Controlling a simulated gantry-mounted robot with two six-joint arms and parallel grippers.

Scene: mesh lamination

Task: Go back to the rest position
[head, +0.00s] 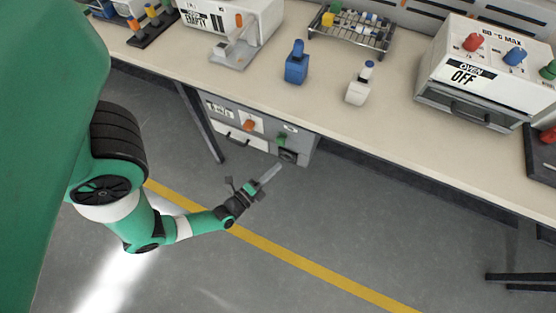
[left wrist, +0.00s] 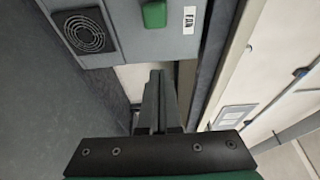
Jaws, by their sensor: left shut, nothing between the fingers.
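My left gripper (head: 269,175) is shut and empty in the head view. It hangs over the floor in front of the bench, below the tabletop level in the picture and close to the grey cabinet under the bench. In the left wrist view its closed fingers (left wrist: 157,100) point toward the gap beside the cabinet, with nothing between them. My right gripper does not show in either view.
The bench (head: 330,110) carries an oven (head: 480,75) marked OFF, a blue bottle (head: 296,65), a white bottle (head: 358,85) and a wire rack (head: 350,30). The grey cabinet (head: 300,140) with a fan grille (left wrist: 85,31) stands below. The floor (head: 330,220) is clear.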

